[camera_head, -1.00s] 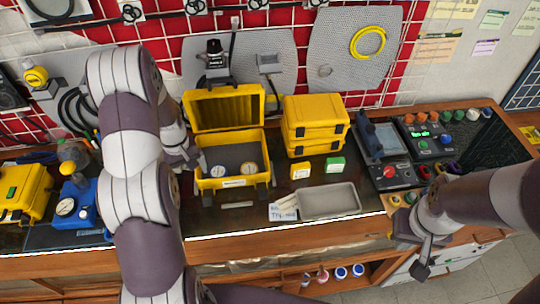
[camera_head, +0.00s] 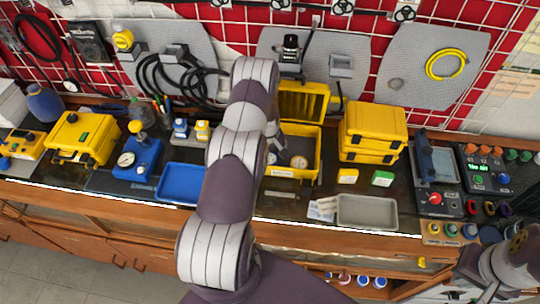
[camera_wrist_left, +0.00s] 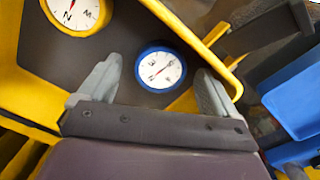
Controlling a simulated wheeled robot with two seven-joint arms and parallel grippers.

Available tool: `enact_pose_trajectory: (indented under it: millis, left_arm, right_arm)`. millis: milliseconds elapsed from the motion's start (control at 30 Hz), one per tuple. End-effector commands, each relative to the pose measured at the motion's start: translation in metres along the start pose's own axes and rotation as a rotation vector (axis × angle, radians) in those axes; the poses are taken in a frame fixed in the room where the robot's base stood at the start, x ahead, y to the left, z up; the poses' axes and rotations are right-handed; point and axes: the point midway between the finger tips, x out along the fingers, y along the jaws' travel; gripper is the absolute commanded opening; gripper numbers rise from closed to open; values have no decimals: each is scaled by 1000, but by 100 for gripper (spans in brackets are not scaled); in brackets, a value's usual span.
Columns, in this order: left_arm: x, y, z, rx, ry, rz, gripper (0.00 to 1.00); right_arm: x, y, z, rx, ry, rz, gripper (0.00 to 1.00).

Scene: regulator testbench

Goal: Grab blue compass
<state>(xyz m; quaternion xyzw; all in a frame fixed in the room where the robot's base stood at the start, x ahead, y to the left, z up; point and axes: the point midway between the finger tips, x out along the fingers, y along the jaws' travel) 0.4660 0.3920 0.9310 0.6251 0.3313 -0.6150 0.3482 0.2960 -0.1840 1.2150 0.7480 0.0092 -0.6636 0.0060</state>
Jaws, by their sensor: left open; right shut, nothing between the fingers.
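The blue-rimmed compass (camera_wrist_left: 160,68) lies on the dark floor of the open yellow case (camera_head: 288,172). In the left wrist view, my open left gripper (camera_wrist_left: 162,80) has one finger on each side of it, and I cannot tell whether they touch it. A yellow-rimmed compass (camera_wrist_left: 75,12) lies nearby in the same case and also shows in the head view (camera_head: 298,162). In the head view my left arm hides its own fingers and part of the case. My right gripper (camera_head: 472,295) is shut and empty at the bottom right, partly cut off.
Two stacked yellow cases (camera_head: 372,130) stand right of the open case. A grey tray (camera_head: 367,212) lies in front of them. A blue tray (camera_head: 180,184) and a blue gauge unit (camera_head: 138,160) stand to the left. The case walls rise close around the left gripper.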

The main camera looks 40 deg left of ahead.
Motion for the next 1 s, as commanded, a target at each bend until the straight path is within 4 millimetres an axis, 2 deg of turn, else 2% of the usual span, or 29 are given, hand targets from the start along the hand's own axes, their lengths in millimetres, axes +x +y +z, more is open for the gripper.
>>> enact_pose_trajectory:
  millis: [133,333,500,533,867,1000]
  left_arm:
    - [13,0,0,0,-1,0,92]
    - [15,0,0,0,0,0,92]
    - [15,0,0,0,0,0,36]
    - [15,0,0,0,0,0,31]
    - [12,0,0,0,1,1,31]
    - [0,1,-1,0,3,2,31]
  right_arm:
    - [-6,0,0,0,-1,0,0]
    - [-4,0,0,0,-1,0,0]
    - [-4,0,0,0,-1,0,0]
    - [-4,0,0,0,-1,0,0]
    - [-2,0,0,0,-1,0,0]
    - [7,0,1,0,-1,0,0]
